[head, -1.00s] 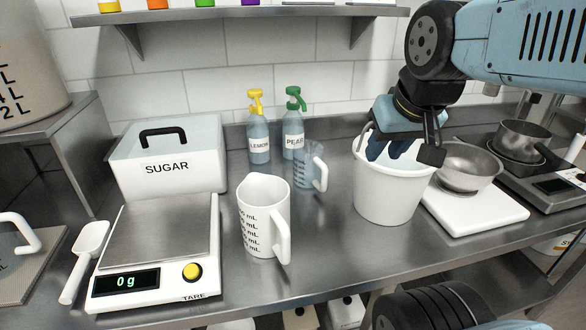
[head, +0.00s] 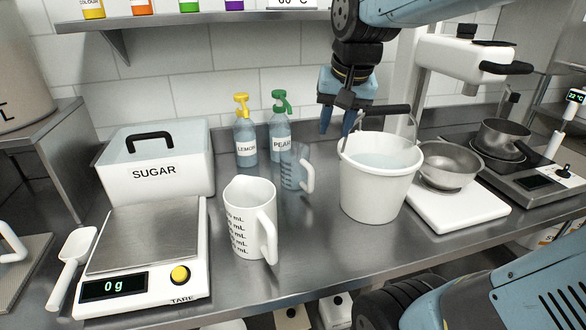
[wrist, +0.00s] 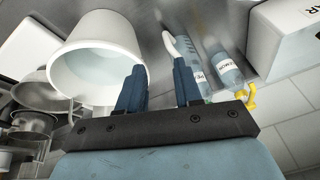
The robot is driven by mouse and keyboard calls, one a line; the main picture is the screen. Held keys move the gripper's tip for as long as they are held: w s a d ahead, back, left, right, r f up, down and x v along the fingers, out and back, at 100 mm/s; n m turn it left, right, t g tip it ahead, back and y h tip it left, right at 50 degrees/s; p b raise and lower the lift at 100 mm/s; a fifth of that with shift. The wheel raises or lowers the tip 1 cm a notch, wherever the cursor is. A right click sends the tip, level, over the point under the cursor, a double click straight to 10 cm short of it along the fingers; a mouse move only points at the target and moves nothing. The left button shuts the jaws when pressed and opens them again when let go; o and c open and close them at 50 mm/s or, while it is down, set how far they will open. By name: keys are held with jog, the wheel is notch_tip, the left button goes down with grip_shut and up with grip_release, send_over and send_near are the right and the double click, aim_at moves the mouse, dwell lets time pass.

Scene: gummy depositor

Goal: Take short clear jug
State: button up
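The short clear jug (head: 291,168) stands upright on the steel counter, in front of the pear bottle and left of the white bucket. Its pale handle (head: 308,175) points right. In the wrist view the jug (wrist: 187,48) lies beyond the right finger, partly overlapped by its handle. My gripper (head: 337,122) is open and empty, fingers pointing down, above and to the right of the jug, near the bucket's rear left rim. The wrist view shows my gripper (wrist: 157,75) with its two fingers apart and nothing between them.
The white bucket (head: 378,190) of liquid has a raised handle. A larger white measuring jug (head: 248,220) stands in front left of the clear jug. The lemon bottle (head: 246,138) and pear bottle (head: 280,130) stand behind it. The scale (head: 150,240) and sugar box (head: 155,170) are left.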

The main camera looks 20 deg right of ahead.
jog(key=w+f+m+g, duration=0.2)
jog(key=w+m, duration=0.2)
jog(key=w, duration=0.6)
jog(key=m+g, duration=0.2)
jog(key=m, duration=0.1)
send_over(298, 170)
jog(key=d, duration=0.3)
notch_tip(298, 170, down, 4)
jog(key=f, duration=0.9)
jog(key=w+f, duration=0.1)
jog(key=f, duration=0.3)
jog(key=shift+w+f, duration=0.1)
jog(key=shift+f, duration=0.15)
jog(key=shift+c, duration=0.2)
grip_shut()
